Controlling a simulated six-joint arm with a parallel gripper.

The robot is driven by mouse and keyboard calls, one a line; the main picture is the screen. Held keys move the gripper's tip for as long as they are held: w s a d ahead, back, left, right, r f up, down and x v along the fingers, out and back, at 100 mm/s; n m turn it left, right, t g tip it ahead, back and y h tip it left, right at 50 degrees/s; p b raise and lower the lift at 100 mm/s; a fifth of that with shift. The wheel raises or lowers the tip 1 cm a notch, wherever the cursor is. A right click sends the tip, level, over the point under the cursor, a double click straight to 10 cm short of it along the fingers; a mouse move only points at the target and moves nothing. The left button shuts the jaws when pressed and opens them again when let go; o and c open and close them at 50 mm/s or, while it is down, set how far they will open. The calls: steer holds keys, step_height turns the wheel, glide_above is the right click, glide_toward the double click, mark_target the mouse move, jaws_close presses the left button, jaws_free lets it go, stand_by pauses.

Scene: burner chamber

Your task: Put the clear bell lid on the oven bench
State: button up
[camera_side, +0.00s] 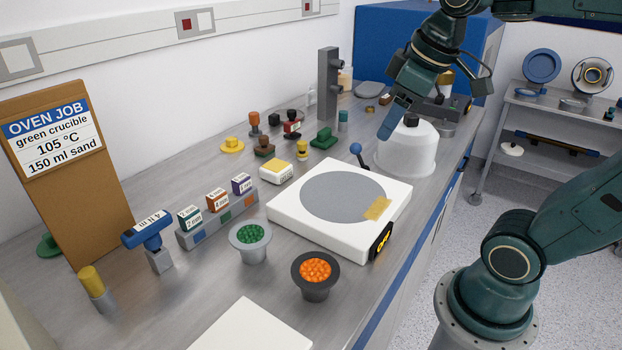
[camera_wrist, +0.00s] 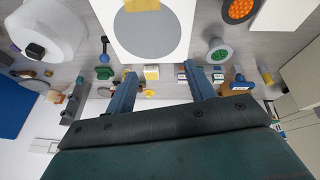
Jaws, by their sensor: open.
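The clear bell lid (camera_side: 405,153) is a translucent white dome with a black knob, upright on the metal bench top (camera_side: 350,112) near its right edge, behind the white hotplate. It also shows at the upper left of the wrist view (camera_wrist: 52,28). In the side view I cannot tell whether a finger touches the lid. A blue box (camera_side: 387,50), perhaps the oven, stands at the back.
Cups of green beads (camera_side: 250,235) and orange beads (camera_side: 315,270) stand nearer. Several small stoppers and a grey post (camera_side: 327,85) crowd the left and back.

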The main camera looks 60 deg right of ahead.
steer(key=s+a+f+m+t, duration=0.1)
steer(key=s+a+f, duration=0.3)
steer(key=s, duration=0.1)
steer(key=shift+s+a+f+m+y, duration=0.15)
steer(key=shift+s+f+m+y, duration=0.15)
steer(key=shift+m+y, duration=0.1)
